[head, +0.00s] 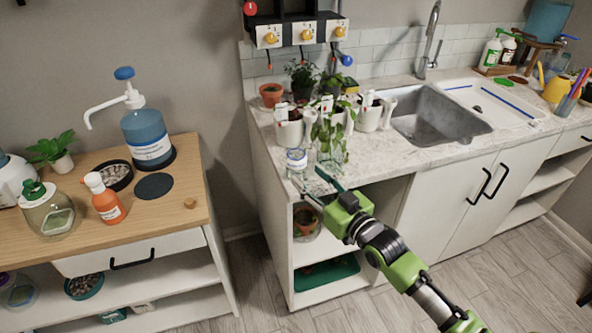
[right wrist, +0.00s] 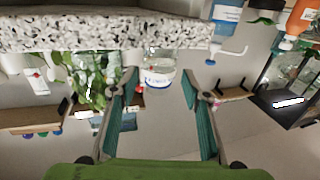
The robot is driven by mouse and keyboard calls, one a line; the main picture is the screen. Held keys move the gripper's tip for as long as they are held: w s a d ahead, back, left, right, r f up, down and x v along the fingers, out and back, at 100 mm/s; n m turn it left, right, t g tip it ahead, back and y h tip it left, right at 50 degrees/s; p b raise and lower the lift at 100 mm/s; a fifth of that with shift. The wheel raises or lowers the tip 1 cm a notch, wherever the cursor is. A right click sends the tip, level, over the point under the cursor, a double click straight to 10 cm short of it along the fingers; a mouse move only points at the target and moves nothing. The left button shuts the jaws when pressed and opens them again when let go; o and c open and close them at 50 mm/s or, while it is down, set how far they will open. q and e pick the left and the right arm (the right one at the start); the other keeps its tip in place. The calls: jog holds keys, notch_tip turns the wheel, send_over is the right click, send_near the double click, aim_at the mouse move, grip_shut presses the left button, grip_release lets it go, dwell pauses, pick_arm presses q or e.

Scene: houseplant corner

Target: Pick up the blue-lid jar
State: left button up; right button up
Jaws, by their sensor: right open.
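A small clear jar (head: 297,160) with a white label and some blue on it stands upright at the front left corner of the marble counter (head: 405,157). It also shows in the upside-down right wrist view (right wrist: 161,69), beyond the fingertips and roughly between them. I cannot make out its lid clearly. My right gripper (head: 314,182) is open and empty, just in front of the jar and a little lower in the head view. Its two teal fingers spread apart in the right wrist view (right wrist: 160,92). My left gripper is not in view.
A glass with green cuttings (head: 330,140) stands close right of the jar. White watering cans (head: 290,131) and potted plants are behind. A sink (head: 441,115) lies to the right. A wooden cabinet (head: 190,160) with a blue pump bottle (head: 146,137) is left, across a gap.

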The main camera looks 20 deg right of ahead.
aim_at(302, 171)
jog(key=shift+w, duration=0.3)
jog(key=b+x, duration=0.3)
jog(key=x, duration=0.1)
jog(key=shift+w+a+f, duration=0.1)
jog(key=shift+w+f, duration=0.05)
jog(key=shift+w, duration=0.15)
jog(key=c, duration=0.9)
jog(key=shift+r, duration=0.2)
jog(key=shift+r, duration=0.15)
